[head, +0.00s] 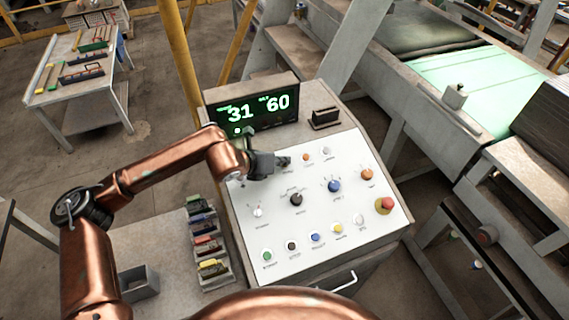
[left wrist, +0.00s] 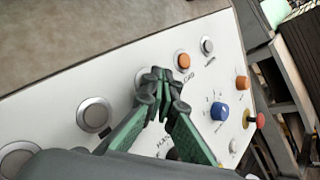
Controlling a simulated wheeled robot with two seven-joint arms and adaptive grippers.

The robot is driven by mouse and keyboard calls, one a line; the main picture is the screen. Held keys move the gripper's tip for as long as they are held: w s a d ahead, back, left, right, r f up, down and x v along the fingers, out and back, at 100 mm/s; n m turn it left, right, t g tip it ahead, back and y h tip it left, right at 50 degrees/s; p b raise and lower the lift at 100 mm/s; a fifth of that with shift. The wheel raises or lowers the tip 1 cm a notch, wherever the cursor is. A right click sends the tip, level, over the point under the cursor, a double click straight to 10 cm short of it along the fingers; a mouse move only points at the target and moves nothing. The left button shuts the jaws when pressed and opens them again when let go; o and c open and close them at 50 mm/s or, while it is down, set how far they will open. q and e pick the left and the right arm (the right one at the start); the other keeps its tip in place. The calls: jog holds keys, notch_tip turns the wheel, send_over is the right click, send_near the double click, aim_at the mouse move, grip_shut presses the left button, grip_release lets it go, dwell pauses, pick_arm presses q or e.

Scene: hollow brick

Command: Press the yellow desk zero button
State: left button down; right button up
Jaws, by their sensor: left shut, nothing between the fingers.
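A yellow button (head: 338,228) sits in the bottom row of the white sloped control panel (head: 290,225); its label is too small to read. I cannot make out this button in the left wrist view. My left gripper (head: 286,161) is shut and empty over the upper part of the panel, well above and left of the yellow button. In the left wrist view its closed green-padded fingers (left wrist: 160,86) are in front of a round metal-rimmed button, left of an orange button (left wrist: 182,60). Whether the tips touch the panel I cannot tell. My right gripper is not in view.
The panel also bears a blue knob (head: 334,186), a black knob (head: 296,199) and a red mushroom button on a yellow base (head: 385,205). A display (head: 255,104) reading 31 and 60 stands behind. Coloured holders (head: 206,245) stand at the left. A conveyor (head: 460,75) lies right.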

pick_arm(q)
jog(key=shift+f, duration=0.2)
jog(key=shift+r, duration=0.15)
dwell(0.3)
jog(key=shift+s+d+r, duration=0.1)
jog(key=shift+s+r, duration=0.1)
jog(key=shift+r, duration=0.5)
jog(key=shift+r, duration=0.1)
jog(key=shift+s+d+r+p, duration=0.1)
jog(key=shift+s+r+p, duration=0.1)
jog(key=shift+r, duration=0.55)
jog(key=shift+s+d+r+p, duration=0.1)
jog(key=shift+s+r, duration=0.15)
jog(key=shift+r, duration=0.55)
jog(key=shift+s+d+r+p, duration=0.1)
jog(key=shift+s+r, duration=0.1)
jog(key=shift+r, duration=0.55)
jog(key=shift+a, duration=0.1)
